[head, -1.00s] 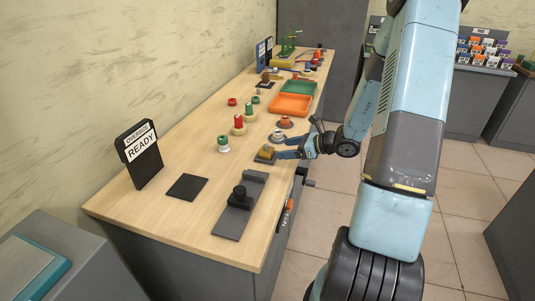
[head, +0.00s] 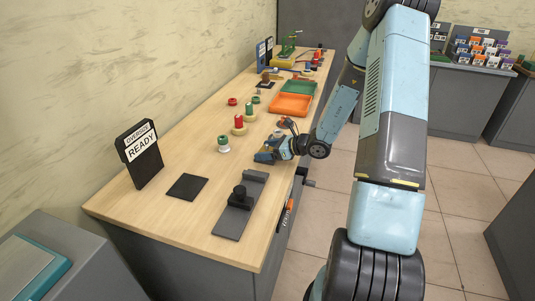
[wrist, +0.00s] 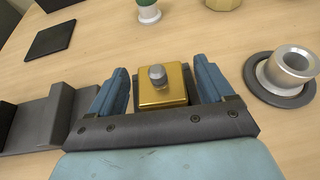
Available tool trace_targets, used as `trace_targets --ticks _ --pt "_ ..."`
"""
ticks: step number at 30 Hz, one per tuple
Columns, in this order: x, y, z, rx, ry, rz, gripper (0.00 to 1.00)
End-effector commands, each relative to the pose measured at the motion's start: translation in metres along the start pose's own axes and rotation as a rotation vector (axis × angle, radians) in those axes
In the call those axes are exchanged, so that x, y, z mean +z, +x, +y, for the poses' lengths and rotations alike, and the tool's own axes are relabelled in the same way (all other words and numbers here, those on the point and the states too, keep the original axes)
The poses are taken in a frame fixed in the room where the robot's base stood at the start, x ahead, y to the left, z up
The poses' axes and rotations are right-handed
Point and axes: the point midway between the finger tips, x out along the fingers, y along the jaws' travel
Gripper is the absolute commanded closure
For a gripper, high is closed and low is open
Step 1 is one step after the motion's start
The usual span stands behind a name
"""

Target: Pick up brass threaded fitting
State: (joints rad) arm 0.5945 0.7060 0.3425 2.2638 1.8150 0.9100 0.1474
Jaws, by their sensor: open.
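The brass threaded fitting (wrist: 163,92) is a gold square block with a grey threaded stud standing up from its top. It sits on a dark base on the wooden table in the wrist view. My gripper (wrist: 162,84) is open, with one blue finger on each side of the block. Narrow gaps show between the fingers and the block. In the head view, my gripper (head: 264,156) is low over the table and hides the fitting.
A silver cylinder (wrist: 292,68) on a dark round base stands close to the right finger. A grey stepped fixture (wrist: 57,112) lies to the left. A green-and-white spool (head: 223,144) and a black square plate (head: 188,187) stand nearby. An orange tray (head: 290,104) is farther back.

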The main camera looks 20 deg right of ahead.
Motion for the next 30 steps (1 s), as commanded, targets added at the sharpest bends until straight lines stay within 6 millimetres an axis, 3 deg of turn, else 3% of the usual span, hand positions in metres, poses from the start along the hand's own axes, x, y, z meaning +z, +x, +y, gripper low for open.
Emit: trace_targets --ticks 4,25,30 --pt "0.0 -0.0003 0.0001 0.0 0.0 0.0 0.21" --pt "-0.0005 -0.0008 0.0004 0.001 0.001 0.0 0.88" --pt "-0.0002 -0.0008 0.0005 0.001 0.001 0.0 0.88"
